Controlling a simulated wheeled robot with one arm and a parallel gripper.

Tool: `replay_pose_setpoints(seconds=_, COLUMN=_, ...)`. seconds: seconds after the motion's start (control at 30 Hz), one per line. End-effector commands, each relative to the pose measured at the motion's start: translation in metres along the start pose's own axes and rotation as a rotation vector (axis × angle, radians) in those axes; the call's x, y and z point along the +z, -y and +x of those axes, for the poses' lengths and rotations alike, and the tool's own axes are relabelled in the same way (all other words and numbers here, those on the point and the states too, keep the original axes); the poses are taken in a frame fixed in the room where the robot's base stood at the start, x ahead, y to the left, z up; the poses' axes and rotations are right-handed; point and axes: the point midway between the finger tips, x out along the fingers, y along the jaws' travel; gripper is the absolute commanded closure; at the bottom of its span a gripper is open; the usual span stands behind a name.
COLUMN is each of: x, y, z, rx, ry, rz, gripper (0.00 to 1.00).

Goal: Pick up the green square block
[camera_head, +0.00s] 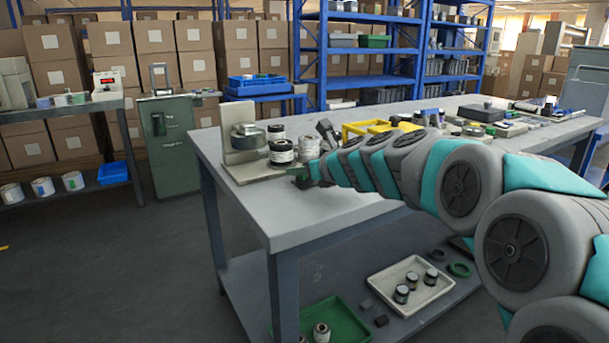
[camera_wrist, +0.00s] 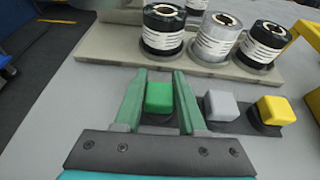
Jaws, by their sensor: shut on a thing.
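The green square block (camera_wrist: 159,97) is between the two green fingers of my gripper (camera_wrist: 160,80) in the wrist view. My gripper is shut on it, low over the grey table. Whether the block touches its support cannot be told. A grey square block (camera_wrist: 221,105) and a yellow square block (camera_wrist: 275,110) sit in a row to its right, on dark bases. In the head view my gripper (camera_head: 302,179) is at the left part of the table (camera_head: 292,217), and the green block cannot be made out there.
Several labelled rolls, one a dark roll (camera_wrist: 163,30), stand on a beige base just beyond the blocks. The table's front left is clear. A lower shelf holds a white tray (camera_head: 433,293) and a green tray (camera_head: 345,322).

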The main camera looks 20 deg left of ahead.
Motion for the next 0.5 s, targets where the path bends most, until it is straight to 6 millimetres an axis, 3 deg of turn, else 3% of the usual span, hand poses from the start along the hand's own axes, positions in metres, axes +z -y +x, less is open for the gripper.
replay_pose_setpoints(seconds=0.17, x=-0.0001, y=0.0000, z=0.0000, rx=0.000, ry=0.000, rz=0.000, gripper=0.99)
replay_pose_setpoints(seconds=0.5, x=0.0002, y=0.0000, z=-0.0001, rx=0.000, ry=0.000, rz=0.000, gripper=1.00)
